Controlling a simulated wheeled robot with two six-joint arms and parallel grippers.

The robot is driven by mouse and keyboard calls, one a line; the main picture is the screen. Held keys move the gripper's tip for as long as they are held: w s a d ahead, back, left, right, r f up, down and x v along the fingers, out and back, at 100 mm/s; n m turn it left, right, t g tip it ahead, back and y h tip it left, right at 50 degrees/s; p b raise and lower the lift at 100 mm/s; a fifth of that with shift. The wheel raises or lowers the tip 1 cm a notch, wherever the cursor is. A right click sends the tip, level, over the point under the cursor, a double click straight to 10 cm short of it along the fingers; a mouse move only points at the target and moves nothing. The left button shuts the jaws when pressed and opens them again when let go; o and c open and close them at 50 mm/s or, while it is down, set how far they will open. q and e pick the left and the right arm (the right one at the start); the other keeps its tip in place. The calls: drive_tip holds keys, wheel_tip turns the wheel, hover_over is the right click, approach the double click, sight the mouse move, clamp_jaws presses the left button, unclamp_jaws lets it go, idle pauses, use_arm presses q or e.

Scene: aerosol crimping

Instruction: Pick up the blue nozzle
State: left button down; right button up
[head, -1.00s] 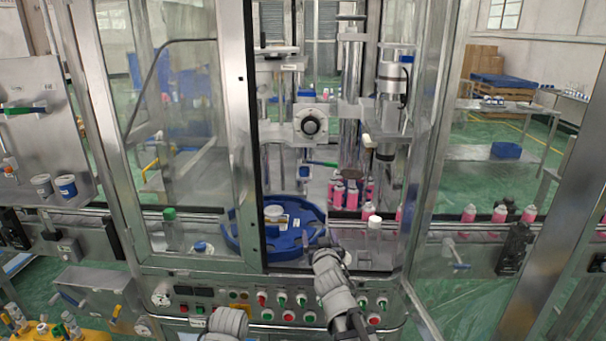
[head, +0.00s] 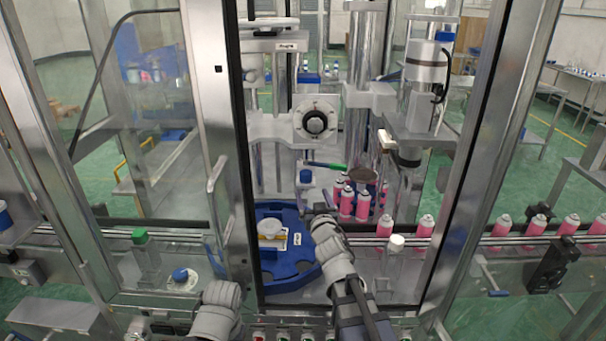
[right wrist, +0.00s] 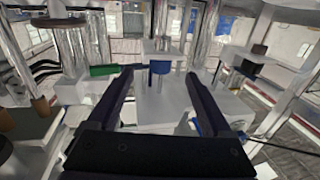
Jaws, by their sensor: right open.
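The blue nozzle (head: 305,176) is a small blue piece on the light metal fixture inside the machine opening. In the right wrist view the blue nozzle (right wrist: 160,67) hangs below a pale block, ahead of and between my finger lines. My right gripper (head: 318,210) reaches into the opening, below and slightly right of the nozzle. In its wrist view the right gripper (right wrist: 157,74) has its two dark fingers wide apart, with nothing held. Of my left arm only a grey link shows at the bottom; its gripper is not seen.
Several pink cans (head: 347,203) stand just right of the gripper. A green-tipped rod (head: 338,168) sticks out near the nozzle. A white-capped clear bottle (head: 395,262) stands to the right. Metal door frames border the opening.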

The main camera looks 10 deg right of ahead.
sight(307, 180)
drive_tip(key=shift+w+d, duration=0.15)
drive_tip(key=shift+w, duration=1.45)
drive_tip(key=shift+w+r+p, duration=0.25)
drive_tip(key=shift+w, duration=0.45)
drive_tip(key=shift+w+r+p, duration=0.25)
drive_tip(key=shift+w, duration=0.4)
drive_tip(key=shift+w+d, duration=0.1)
drive_tip(key=shift+w, duration=1.05)
clamp_jaws()
